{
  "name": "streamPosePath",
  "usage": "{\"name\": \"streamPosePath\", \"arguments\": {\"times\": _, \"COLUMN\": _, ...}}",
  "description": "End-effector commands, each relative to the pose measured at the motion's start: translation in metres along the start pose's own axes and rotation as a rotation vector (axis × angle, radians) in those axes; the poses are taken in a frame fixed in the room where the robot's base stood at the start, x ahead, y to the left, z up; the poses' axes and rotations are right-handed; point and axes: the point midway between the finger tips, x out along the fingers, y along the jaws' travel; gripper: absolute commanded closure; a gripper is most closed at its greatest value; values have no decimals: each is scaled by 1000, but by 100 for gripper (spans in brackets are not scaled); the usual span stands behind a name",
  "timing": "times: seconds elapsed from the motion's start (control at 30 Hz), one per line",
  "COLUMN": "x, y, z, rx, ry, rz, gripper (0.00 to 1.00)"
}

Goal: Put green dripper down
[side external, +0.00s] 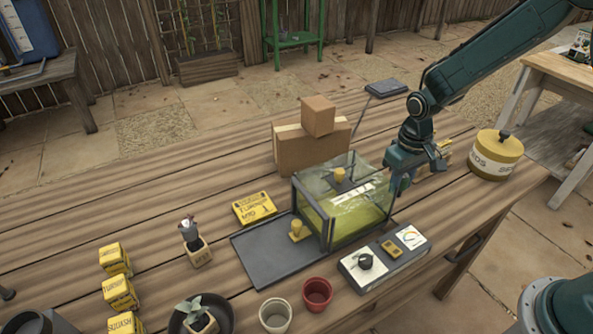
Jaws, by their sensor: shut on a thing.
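My gripper (398,188) points down at the right end of a glass tank (328,243) holding yellow-green liquid. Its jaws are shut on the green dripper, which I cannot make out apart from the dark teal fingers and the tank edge. Whether the held thing touches the tank or the table is hidden. Small yellow pieces (444,150) show just behind my gripper, partly covered by it.
A dark tray (262,262) lies left of the tank, and a meter box (384,260) stands in front. Cardboard boxes (305,150) stand behind, and a yellow canister (496,156) stands right. Red (317,292) and cream (275,315) pots are in front. The back-left planks are clear.

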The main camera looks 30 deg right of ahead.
Motion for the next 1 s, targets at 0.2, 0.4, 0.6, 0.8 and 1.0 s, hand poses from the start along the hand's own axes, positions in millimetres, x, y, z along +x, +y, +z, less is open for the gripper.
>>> {"name": "streamPosePath", "arguments": {"times": 0.2, "x": -2, "y": 1, "z": -1, "rx": -16, "ry": 1, "rz": 0, "gripper": 94}}
{"name": "streamPosePath", "arguments": {"times": 0.4, "x": -8, "y": 3, "z": -5, "rx": -89, "ry": 2, "rz": 0, "gripper": 94}}
{"name": "streamPosePath", "arguments": {"times": 0.6, "x": -20, "y": 9, "z": -12, "rx": -238, "ry": 2, "rz": 0, "gripper": 94}}
{"name": "streamPosePath", "arguments": {"times": 0.8, "x": -38, "y": 16, "z": -21, "rx": -435, "ry": 3, "rz": 1, "gripper": 94}}
{"name": "streamPosePath", "arguments": {"times": 1.0, "x": -57, "y": 24, "z": -28, "rx": -641, "ry": 2, "rz": 1, "gripper": 94}}
